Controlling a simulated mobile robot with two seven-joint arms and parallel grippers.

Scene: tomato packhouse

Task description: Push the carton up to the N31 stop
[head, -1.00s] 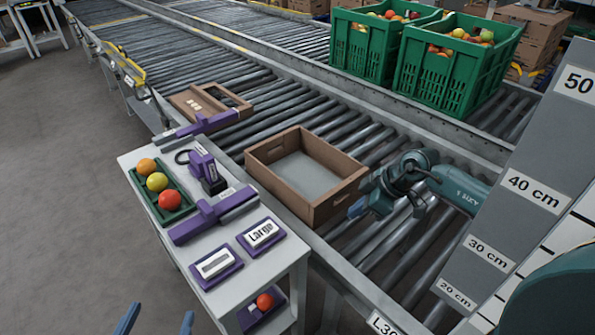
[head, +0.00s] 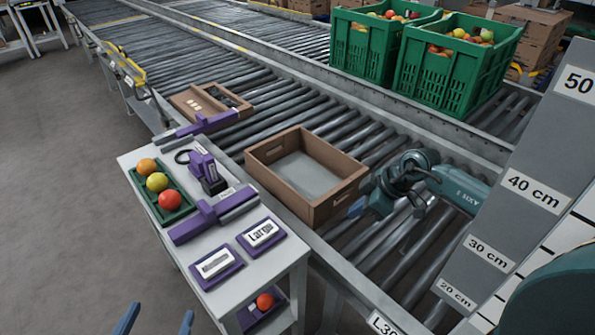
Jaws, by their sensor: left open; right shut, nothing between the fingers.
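The open brown carton (head: 327,208) sits on the roller conveyor, empty inside, with a grey floor. My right gripper (head: 358,208) is shut, its fingertips at the carton's right end; I cannot tell whether they touch it. My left gripper (head: 155,322) shows only as two blue fingertips at the bottom edge, open and empty, over the floor. A purple bar (head: 196,129) lies across the conveyor's near edge, up the line from the carton, beside a flat brown carton (head: 184,104). No N31 label is readable, so I cannot tell which piece is that stop.
A white stand (head: 150,212) beside the conveyor holds a green tray of tomatoes, purple devices and a "Large" label. Green crates (head: 453,85) of tomatoes stand behind. A grey height scale (head: 520,190) fills the right. Bare rollers lie between the two cartons.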

